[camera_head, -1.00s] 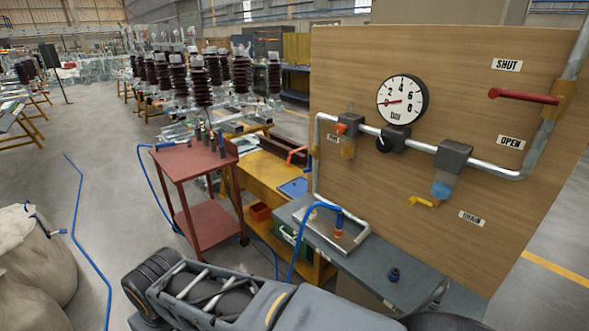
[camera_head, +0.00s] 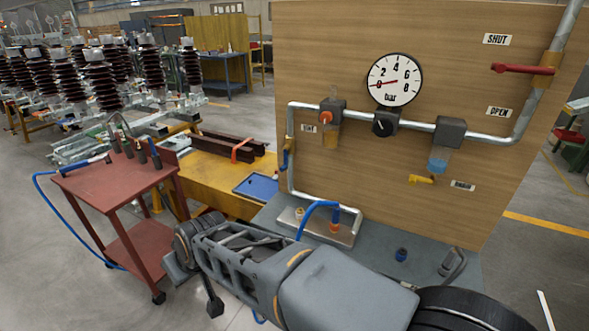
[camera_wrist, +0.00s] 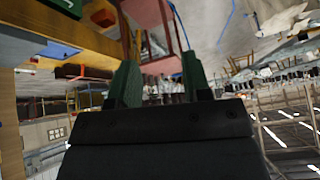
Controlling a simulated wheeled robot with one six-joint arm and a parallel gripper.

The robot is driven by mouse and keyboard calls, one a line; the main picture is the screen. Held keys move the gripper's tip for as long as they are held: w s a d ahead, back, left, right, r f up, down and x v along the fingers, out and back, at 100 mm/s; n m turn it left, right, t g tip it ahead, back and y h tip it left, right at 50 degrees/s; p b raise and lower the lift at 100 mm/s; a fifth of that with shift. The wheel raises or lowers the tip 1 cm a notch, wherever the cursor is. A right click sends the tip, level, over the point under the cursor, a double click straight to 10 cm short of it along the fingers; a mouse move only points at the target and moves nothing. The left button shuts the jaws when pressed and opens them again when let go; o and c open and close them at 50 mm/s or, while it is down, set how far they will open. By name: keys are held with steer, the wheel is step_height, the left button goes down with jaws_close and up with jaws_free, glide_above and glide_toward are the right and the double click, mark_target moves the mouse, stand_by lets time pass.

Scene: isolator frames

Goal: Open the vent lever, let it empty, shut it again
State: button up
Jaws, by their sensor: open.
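In the head view, a red lever (camera_head: 523,69) sits on the steel pipe at the board's upper right. It lies nearly level, its free end pointing left, just below the SHUT label (camera_head: 496,39) and above the OPEN label (camera_head: 498,111). No label reading VENT is legible. A small yellow lever (camera_head: 421,179) is under the right filter bowl (camera_head: 438,160), which holds blue liquid. A round bar gauge (camera_head: 394,80) has its needle pointing left, near the low end. My gripper (camera_wrist: 160,82) shows in the wrist view with its green fingers apart and empty, away from the board.
A grey bench (camera_head: 427,262) below the board carries a metal tray (camera_head: 290,222) with a blue hose, a blue fitting (camera_head: 401,254) and a grey handle. A red cart (camera_head: 100,185) and a yellow bench (camera_head: 207,177) stand to the left. Floor is clear at the far left.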

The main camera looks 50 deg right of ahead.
steer(key=w+d+m+t+h+b, duration=0.15)
steer(key=w+d+t, duration=0.25)
steer(key=w, duration=0.5)
steer(key=m+g+h+b, duration=0.4)
steer(key=m+g+h, duration=0.2)
steer(key=m+h, duration=0.85)
glide_toward(283, 169)
steer(key=w+d+f+n, duration=0.1)
steer(key=d, duration=0.2)
steer(key=w+d+f+n+h, duration=0.1)
steer(key=d, duration=0.3)
steer(key=w+d+n+h, duration=0.1)
steer(key=d, duration=0.2)
steer(key=shift+w+d+f+p, duration=0.25)
steer(key=shift+w+f+p, duration=0.1)
steer(key=shift+f, duration=0.05)
steer(key=shift+c, duration=0.4)
